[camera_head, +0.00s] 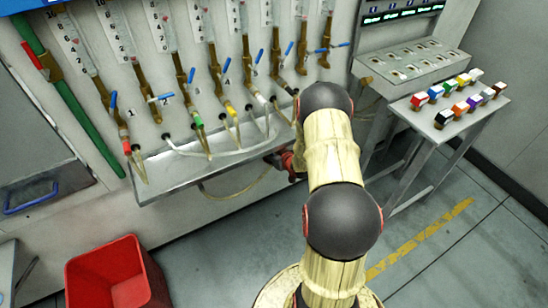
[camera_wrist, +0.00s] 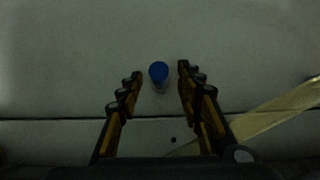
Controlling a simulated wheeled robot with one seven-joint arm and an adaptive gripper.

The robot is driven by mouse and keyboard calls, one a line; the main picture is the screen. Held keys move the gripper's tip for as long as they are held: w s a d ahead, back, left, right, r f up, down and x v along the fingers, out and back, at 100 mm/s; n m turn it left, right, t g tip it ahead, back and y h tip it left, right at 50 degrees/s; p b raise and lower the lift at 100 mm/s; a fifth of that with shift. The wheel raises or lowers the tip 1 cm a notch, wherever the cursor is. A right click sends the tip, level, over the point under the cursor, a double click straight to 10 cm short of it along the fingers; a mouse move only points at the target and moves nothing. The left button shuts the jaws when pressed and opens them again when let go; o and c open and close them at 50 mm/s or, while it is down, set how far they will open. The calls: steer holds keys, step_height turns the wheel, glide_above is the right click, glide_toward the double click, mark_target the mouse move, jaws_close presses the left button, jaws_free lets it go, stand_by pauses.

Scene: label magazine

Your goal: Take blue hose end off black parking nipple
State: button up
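In the wrist view, a round blue end (camera_wrist: 158,72) with a paler part below it shows between and slightly beyond the fingertips of my gripper (camera_wrist: 159,74). I take it for the blue hose end. My gripper is open, one finger on each side, with a visible gap to both sides of the blue end. I cannot make out the black parking nipple or what holds the blue end. In the head view my own arm hides the gripper's work area, and I cannot pick out the blue hose end there.
A metal trough (camera_head: 170,178) runs under a row of valves with blue levers and hanging hoses. A stand with several coloured blocks (camera_head: 440,118) is at right. A red bin (camera_head: 117,275) stands lower left. In the wrist view a yellowish strip (camera_wrist: 280,108) crosses the right side.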

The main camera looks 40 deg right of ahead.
steer(key=shift+c, duration=1.2)
jaws_close()
steer(key=shift+s, duration=0.1)
steer(key=shift+s+a+p, duration=0.25)
steer(key=shift+s+p, duration=0.05)
steer(key=shift+s, duration=0.85)
steer(key=shift+s+a+p, duration=0.25)
steer(key=shift+s+p, duration=0.05)
steer(key=shift+s, duration=0.8)
